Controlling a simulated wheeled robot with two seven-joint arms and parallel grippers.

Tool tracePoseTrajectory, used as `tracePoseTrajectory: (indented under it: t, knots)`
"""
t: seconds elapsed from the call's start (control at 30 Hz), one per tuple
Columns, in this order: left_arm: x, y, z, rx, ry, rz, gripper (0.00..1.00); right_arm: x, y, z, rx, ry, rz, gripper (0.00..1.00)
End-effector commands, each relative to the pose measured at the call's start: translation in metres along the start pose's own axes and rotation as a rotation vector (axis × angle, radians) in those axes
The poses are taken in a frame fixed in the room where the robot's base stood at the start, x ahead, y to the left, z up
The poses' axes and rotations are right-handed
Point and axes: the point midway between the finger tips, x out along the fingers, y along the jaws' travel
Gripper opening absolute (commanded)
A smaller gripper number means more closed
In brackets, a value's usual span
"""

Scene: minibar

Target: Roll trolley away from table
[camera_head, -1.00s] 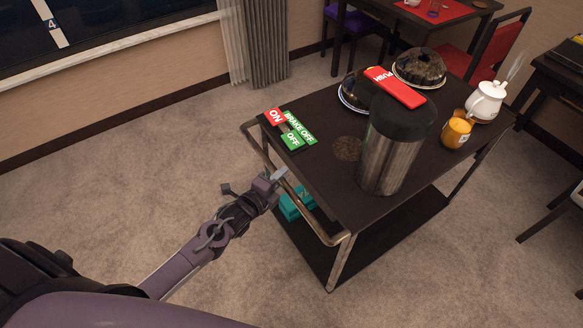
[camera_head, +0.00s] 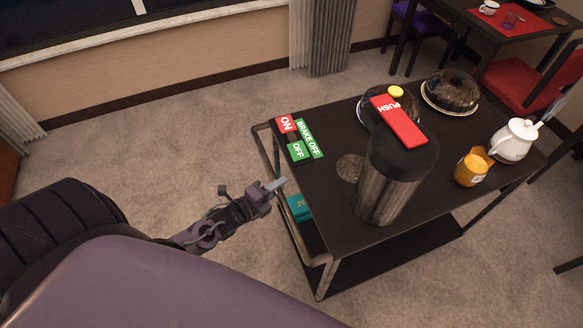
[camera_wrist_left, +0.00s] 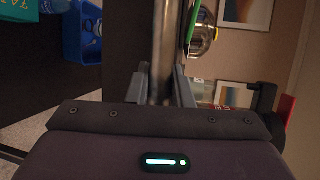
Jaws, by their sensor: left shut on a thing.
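The dark trolley (camera_head: 335,215) with a metal frame stands at the middle right on the carpet. My left gripper (camera_head: 276,185) is at its near-left side and is shut on the upright-looking metal handle bar, which shows between the fingers in the left wrist view (camera_wrist_left: 163,45). On the trolley top, the brake sign (camera_head: 300,138) has red ON and green OFF labels with the words BRAKE OFF. My right gripper is not in view.
A steel flask (camera_head: 385,185) with a red PUSH lever, domed dishes (camera_head: 452,92), an orange jar (camera_head: 472,168) and a white teapot (camera_head: 513,140) stand on the trolley. A red chair (camera_head: 528,72) is at right. Carpet (camera_head: 150,140) at left is clear up to the wall.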

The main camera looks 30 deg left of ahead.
Motion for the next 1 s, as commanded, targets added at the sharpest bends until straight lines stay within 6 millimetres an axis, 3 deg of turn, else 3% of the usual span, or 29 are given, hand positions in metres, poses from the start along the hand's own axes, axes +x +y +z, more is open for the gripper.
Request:
tracePoseTrajectory:
  t: [0.2,0.5,0.73,1.0]
  knots:
    - [-0.039,0.009,0.016,0.003,-0.002,0.011,0.0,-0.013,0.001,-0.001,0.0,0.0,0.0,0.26]
    - [-0.083,0.019,0.035,0.002,-0.002,0.009,0.0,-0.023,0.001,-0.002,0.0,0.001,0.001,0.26]
    - [-0.104,0.024,0.044,0.001,-0.004,0.007,0.0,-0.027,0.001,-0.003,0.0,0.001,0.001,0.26]
    - [-0.114,0.026,0.047,0.001,-0.002,0.005,0.0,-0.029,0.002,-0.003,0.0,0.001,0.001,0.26]
